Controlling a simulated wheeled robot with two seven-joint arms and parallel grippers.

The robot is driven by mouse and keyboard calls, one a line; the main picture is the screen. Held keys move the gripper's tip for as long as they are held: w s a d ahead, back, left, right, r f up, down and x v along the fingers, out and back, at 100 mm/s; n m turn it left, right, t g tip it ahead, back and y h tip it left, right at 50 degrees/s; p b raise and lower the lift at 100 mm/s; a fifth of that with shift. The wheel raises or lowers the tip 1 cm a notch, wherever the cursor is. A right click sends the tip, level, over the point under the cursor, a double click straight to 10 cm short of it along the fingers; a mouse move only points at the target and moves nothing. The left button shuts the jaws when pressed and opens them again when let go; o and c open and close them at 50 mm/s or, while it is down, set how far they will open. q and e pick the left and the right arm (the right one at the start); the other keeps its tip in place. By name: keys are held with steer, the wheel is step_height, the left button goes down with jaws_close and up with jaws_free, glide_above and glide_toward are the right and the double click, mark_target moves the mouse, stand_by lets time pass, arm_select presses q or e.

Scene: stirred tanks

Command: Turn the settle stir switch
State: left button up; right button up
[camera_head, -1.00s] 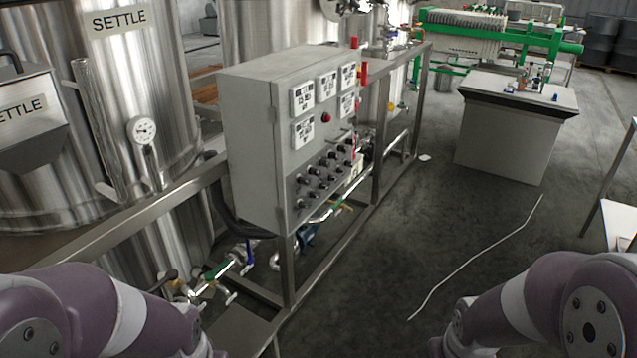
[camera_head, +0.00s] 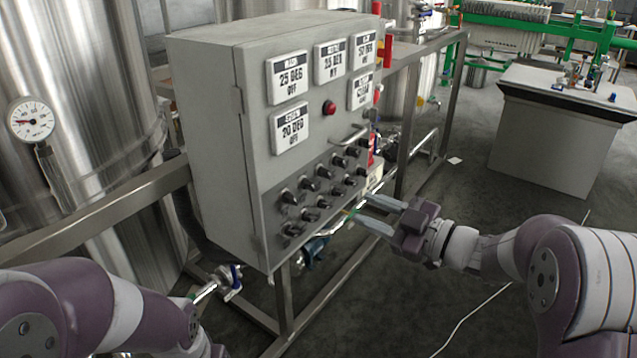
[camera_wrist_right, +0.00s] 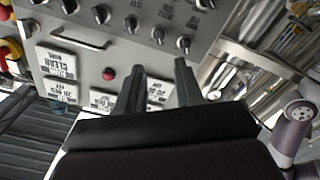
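The grey control cabinet (camera_head: 205,120) stands at the centre of the head view. Its lower panel carries several black rotary switches (camera_head: 310,184); the switch labels are too small to read there, so I cannot tell which is the settle stir switch. The switches also show in the right wrist view (camera_wrist_right: 131,24), along the top. My right gripper (camera_head: 364,209) is open and empty, its two fingers apart, just right of the switch rows and not visibly touching any switch. It also shows in the right wrist view (camera_wrist_right: 158,75). My left gripper is out of view; only my left arm shows.
Several white displays (camera_head: 289,77), a red button (camera_head: 329,107) and a bar handle (camera_head: 349,135) are on the cabinet front. A metal frame rail (camera_head: 110,215) runs beside it. A steel tank (camera_head: 75,100) stands left, a grey bench (camera_head: 550,140) right. The floor between is mostly clear.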

mark_target(314, 188)
steer(key=b+x, duration=0.1)
steer(key=x, duration=1.1)
steer(key=shift+w+f, duration=0.1)
steer(key=shift+w, duration=0.05)
jaws_close()
